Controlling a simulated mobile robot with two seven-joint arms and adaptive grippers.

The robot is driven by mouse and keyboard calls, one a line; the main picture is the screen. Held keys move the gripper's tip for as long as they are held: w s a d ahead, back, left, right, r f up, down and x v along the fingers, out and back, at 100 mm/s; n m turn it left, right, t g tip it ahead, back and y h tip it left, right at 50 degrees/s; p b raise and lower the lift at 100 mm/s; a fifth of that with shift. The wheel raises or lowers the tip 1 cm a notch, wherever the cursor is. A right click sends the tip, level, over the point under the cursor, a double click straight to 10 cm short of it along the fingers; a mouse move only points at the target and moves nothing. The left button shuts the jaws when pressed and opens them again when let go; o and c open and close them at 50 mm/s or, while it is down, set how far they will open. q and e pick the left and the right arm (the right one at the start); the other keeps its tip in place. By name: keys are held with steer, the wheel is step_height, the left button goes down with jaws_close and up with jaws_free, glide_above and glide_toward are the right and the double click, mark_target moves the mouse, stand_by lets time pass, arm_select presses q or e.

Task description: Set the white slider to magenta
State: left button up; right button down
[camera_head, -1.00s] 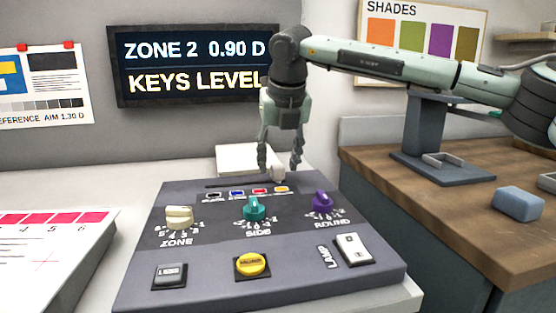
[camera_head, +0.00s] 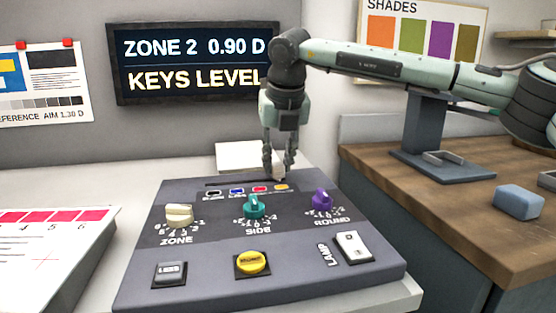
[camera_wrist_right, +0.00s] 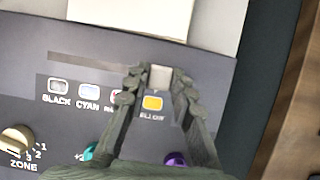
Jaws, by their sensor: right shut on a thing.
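The white slider (camera_wrist_right: 160,77) sits at the right end of its dark slot (camera_wrist_right: 85,62) in the panel, above the yellow label (camera_wrist_right: 152,103). My right gripper (camera_head: 280,172) is shut on the slider, with one finger on each side of it in the wrist view. The fingers hide most of the slider in the head view. The magenta label (camera_head: 260,188) lies just left of the yellow one, and a finger partly covers it in the wrist view. The blue-marked cyan label (camera_head: 237,191) and the black label (camera_head: 213,194) are further left. My left gripper is not in view.
The panel (camera_head: 130,282) also carries the cream zone knob (camera_head: 179,213), teal side knob (camera_head: 255,206), purple round knob (camera_head: 322,200), a yellow button (camera_head: 251,262) and a lamp switch (camera_head: 353,246). The screen (camera_head: 190,62) reads ZONE 2 0.90 D, KEYS LEVEL.

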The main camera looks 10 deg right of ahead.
steer(key=shift+a, duration=0.35)
steer(key=a, duration=0.4)
steer(key=shift+b, duration=0.4)
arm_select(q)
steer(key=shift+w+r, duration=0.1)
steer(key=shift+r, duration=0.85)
arm_select(e)
steer(key=c, duration=1.3)
jaws_free()
steer(key=v, duration=1.2)
